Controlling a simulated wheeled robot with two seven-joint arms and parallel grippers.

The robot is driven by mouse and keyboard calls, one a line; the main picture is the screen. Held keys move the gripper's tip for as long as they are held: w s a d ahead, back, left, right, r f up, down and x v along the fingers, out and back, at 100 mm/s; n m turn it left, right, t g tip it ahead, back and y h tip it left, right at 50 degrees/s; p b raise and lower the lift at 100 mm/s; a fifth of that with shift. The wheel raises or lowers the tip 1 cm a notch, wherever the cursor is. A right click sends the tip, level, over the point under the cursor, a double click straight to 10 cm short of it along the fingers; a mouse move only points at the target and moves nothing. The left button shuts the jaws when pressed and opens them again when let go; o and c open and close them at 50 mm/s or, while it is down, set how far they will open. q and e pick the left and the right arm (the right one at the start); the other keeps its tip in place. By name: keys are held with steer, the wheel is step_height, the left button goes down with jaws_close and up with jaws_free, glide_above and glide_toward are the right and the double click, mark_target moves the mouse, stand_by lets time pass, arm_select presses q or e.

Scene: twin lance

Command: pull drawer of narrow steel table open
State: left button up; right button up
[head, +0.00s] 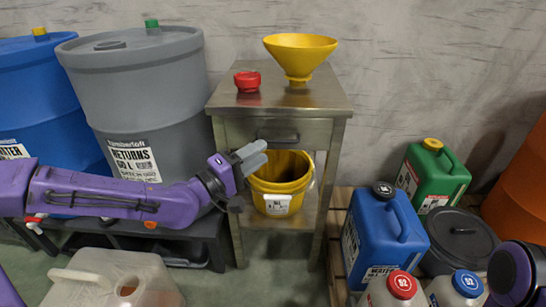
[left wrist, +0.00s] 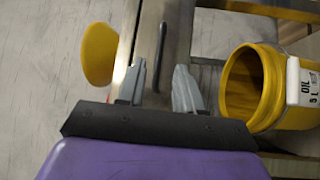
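The narrow steel table (head: 225,90) stands against the wall in the head view. Its drawer (head: 312,133) looks shut, with a dark bar handle (head: 278,135) on the front. In the left wrist view the handle (left wrist: 162,45) appears upright, beyond and between the fingertips. My left gripper (head: 265,152) is open and empty, in front of the table, left of and a little below the handle in the head view. Its two grey fingers (left wrist: 160,85) are spread apart in the wrist view. My right gripper is not visible.
A yellow funnel (head: 300,50) and red cap (head: 247,82) stand on the tabletop. A yellow bucket (head: 280,185) sits on the shelf below the drawer. A grey drum (head: 150,100) stands left; a blue canister (head: 385,235) and other containers stand right.

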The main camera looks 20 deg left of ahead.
mark_target(276, 142)
arm_select(q)
steer(key=b+x, duration=0.1)
steer(key=x, duration=0.3)
steer(key=shift+w+d, duration=0.25)
steer(key=shift+w, duration=0.05)
steer(key=shift+w+d+r, duration=0.2)
steer(key=shift+w, duration=0.1)
jaws_close()
steer(key=shift+f, duration=0.1)
